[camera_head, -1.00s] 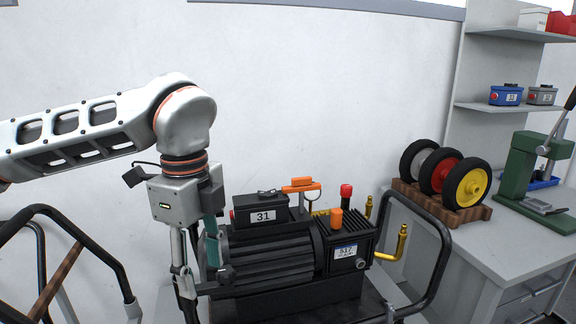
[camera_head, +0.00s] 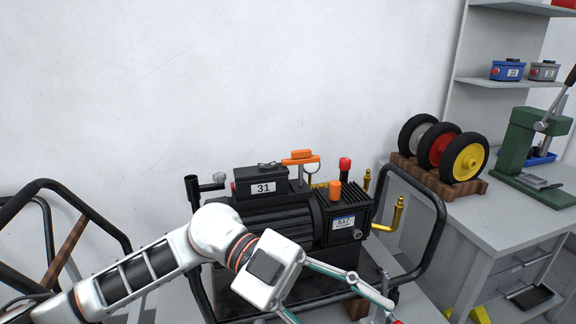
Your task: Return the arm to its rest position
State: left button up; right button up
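My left arm (camera_head: 150,272) comes in from the lower left, low in front of the machine. Its gripper (camera_head: 345,314) points to the lower right at the bottom edge. The fingers look spread wide apart, with nothing visible between them; the lower finger is cut off by the frame. The black pump-like machine (camera_head: 270,219) stands on a cart behind the arm, which hides its lower left part. My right gripper is not in view.
The cart's black tube handle (camera_head: 444,235) rises right of the machine. Another black tube frame (camera_head: 98,215) stands at the left. A grey workbench (camera_head: 490,222) at the right holds three wheels (camera_head: 440,150) and a green press (camera_head: 520,145). The wall area above the machine is clear.

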pick_arm(q)
jog(key=w+a+n+t+h, duration=0.3)
jog(key=w+n+t+h, duration=0.75)
jog(key=t, duration=0.35)
jog(key=w+a+f+n+t+y, duration=0.3)
jog(key=a+f+n+t+y, duration=0.2)
jog(key=f+n+t+y, duration=0.15)
jog(key=w+a+f+n+t+y, duration=0.3)
jog(key=a+f+n+t+y, duration=0.25)
jog(key=f, duration=0.25)
jog(key=s+a+f+n+g+y, duration=0.1)
jog(key=s+a+f, duration=0.4)
jog(key=f, duration=0.5)
jog(key=s+a+f+n+g+y, duration=0.2)
jog(key=s+a+f+y, duration=0.3)
jog(key=f, duration=0.4)
jog(key=s+a+f+n+g+y, duration=0.1)
jog(key=s+a+f+g+y, duration=0.2)
jog(key=s+f, duration=0.4)
notch_tip(320, 180, down, 4)
jog(key=a+g, duration=0.1)
jog(key=a, duration=0.1)
jog(key=shift+a+r+n+p, duration=0.15)
jog(key=shift+a+n+p, duration=0.15)
jog(key=shift+a+n, duration=0.05)
jog(key=shift+y, duration=0.25)
